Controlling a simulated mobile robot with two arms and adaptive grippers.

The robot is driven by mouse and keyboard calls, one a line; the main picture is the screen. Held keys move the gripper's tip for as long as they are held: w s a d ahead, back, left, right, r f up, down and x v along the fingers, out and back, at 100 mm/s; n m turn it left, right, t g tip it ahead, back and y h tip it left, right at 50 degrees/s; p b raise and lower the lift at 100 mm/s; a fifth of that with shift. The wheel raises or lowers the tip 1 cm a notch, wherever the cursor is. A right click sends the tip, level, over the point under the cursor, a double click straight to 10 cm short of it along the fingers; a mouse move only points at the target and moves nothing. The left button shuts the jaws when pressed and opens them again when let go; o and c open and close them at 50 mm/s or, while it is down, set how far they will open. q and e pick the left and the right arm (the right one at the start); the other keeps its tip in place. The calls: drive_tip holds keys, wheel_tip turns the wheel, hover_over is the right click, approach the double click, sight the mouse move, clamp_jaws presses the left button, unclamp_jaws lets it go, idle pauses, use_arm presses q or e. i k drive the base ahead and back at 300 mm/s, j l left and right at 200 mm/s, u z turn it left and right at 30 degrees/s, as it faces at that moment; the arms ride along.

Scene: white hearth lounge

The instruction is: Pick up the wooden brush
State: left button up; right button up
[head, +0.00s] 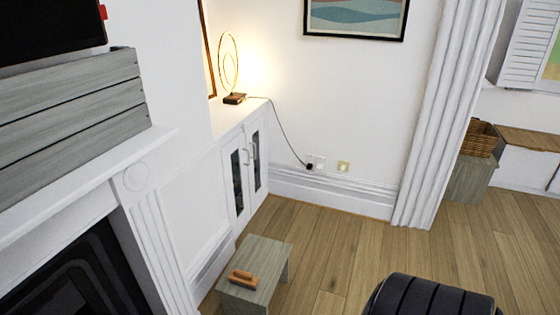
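The wooden brush (243,278) is a small orange-brown object. It lies on top of a low grey wooden stool (264,252) in the lower middle of the head view. The stool stands on the floor beside the fireplace wall and in front of the white cabinet. Neither of my grippers shows in the head view. Nothing is seen touching the brush.
The white fireplace surround (150,225) stands at the left, close to the stool. A white cabinet (234,165) with a lit lamp (229,70) is behind. A dark rounded seat (430,298) is at the bottom right. Wooden floor (340,245) is clear between.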

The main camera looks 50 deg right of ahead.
sight(239, 278)
drive_tip(key=z, duration=1.3)
drive_tip(key=l+u, duration=0.1)
drive_tip(key=u, duration=1.5)
drive_tip(key=k+l, duration=0.15)
drive_tip(key=k, duration=0.3)
drive_tip(key=k+l, duration=0.15)
drive_tip(key=k, duration=0.25)
